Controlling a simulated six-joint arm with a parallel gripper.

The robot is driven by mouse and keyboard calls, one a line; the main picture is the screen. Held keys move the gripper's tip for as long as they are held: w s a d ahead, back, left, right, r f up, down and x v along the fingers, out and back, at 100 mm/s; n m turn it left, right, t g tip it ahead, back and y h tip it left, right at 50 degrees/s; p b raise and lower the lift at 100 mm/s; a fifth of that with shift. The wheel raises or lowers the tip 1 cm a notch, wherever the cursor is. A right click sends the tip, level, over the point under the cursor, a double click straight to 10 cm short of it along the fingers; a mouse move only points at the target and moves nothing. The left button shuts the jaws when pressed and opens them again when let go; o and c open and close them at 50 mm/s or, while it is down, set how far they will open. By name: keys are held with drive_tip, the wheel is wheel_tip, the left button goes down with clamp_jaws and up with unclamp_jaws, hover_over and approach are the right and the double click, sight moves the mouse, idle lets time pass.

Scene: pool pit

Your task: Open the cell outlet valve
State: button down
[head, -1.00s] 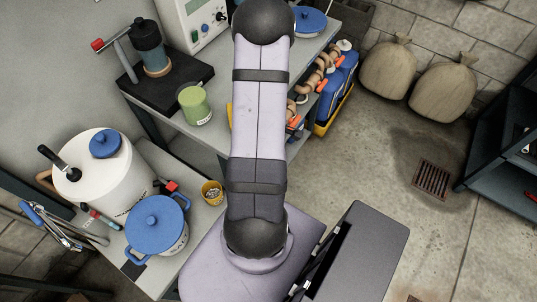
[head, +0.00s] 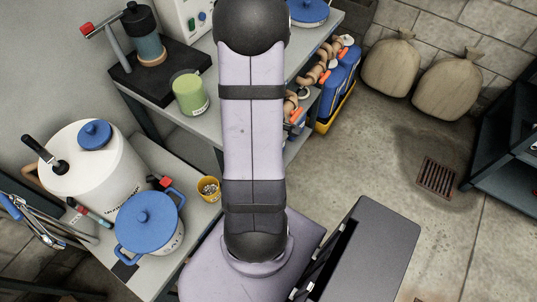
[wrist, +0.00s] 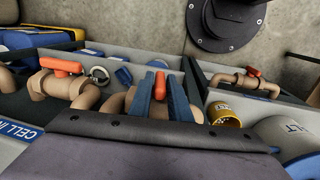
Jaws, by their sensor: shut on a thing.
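In the wrist view, the two blue fingers of my gripper (wrist: 162,103) stand close together around an orange valve handle (wrist: 160,83). The gripper is shut on this handle. The handle shows nearly end-on between the fingers, above a tan pipe valve (wrist: 188,113). A label that starts "CELL IN" (wrist: 18,131) shows at the lower left. No label that names the held valve can be read. In the head view my arm hides the gripper and the held handle.
A tan valve with an orange handle (wrist: 62,66) stands to the left, with a round gauge (wrist: 99,75) beside it. In the head view, a green jar (head: 190,93) stands on the bench left of my arm.

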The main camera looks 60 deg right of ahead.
drive_tip(key=shift+a+f+h+b, duration=0.2)
drive_tip(key=shift+h+b, duration=0.45)
drive_tip(key=shift+b, duration=1.95)
drive_tip(key=shift+d+f+h+b, duration=0.1)
drive_tip(key=shift+f+h+b, duration=0.4)
drive_tip(key=shift+b, duration=2.05)
drive_tip(key=shift+a+r+h+b, duration=0.1)
drive_tip(key=shift+r+h+b, duration=0.3)
drive_tip(key=shift+b, duration=0.75)
drive_tip(key=shift+h+b, duration=0.35)
drive_tip(key=shift+b, duration=0.55)
drive_tip(key=shift+r+h+b, duration=0.2)
drive_tip(key=shift+h+b, duration=0.1)
drive_tip(key=shift+b, duration=0.5)
drive_tip(key=c, duration=1.8)
unclamp_jaws()
drive_tip(key=shift+o, duration=0.2)
drive_tip(key=shift+r, duration=0.1)
